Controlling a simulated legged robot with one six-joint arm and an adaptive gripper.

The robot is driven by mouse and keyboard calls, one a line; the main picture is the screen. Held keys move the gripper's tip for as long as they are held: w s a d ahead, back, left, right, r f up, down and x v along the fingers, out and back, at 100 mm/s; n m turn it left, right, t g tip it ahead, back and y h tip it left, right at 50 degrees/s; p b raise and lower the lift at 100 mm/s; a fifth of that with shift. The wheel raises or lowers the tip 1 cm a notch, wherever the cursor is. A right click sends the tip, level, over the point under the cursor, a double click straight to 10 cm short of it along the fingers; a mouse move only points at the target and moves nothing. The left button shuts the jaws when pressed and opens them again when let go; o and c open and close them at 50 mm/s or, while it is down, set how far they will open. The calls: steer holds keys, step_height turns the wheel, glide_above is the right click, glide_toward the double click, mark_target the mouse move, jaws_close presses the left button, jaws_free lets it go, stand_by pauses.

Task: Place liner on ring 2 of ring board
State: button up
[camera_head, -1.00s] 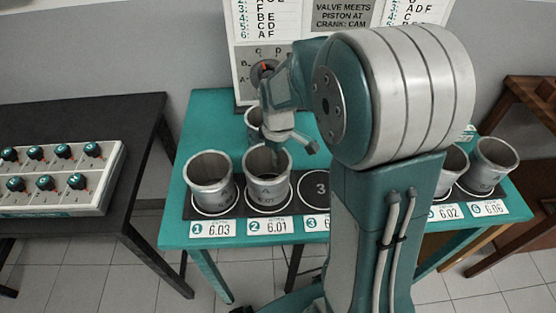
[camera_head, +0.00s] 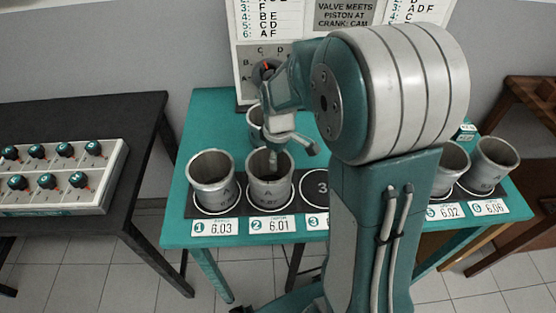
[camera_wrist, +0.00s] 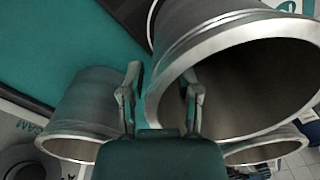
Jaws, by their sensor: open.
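A grey metal liner (camera_head: 270,190) stands upright on ring 2 of the dark ring board (camera_head: 236,203), above the 6.01 label. My gripper (camera_head: 291,152) is at its rim with the fingers apart. One finger reaches down at the mouth and the other is off to the right. In the wrist view my gripper (camera_wrist: 163,82) is open. The large near liner (camera_wrist: 168,45), which appears to be the same one, has one finger overlapping its mouth and the other outside its wall. The exact contact is unclear.
Another liner (camera_head: 212,182) stands on ring 1, close to the left. Ring 3 (camera_head: 319,188) is bare. A liner (camera_head: 255,122) stands behind ring 2. More liners stand at right, including one on ring 6 (camera_head: 490,168). My arm hides the middle of the teal table (camera_head: 205,112).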

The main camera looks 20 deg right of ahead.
steer(key=r, duration=1)
steer(key=shift+w+d, duration=0.1)
steer(key=shift+d, duration=0.15)
steer(key=shift+r, duration=0.65)
steer(key=s+a+r+m+t, duration=0.2)
steer(key=s+m+t, duration=0.1)
steer(key=s, duration=0.6)
steer(key=s+a+r+m+t, duration=0.2)
steer(key=s+r+m, duration=0.1)
steer(key=s, duration=0.5)
steer(key=shift+s+m+t, duration=0.35)
steer(key=shift+m+t, duration=0.05)
steer(key=shift+m, duration=0.5)
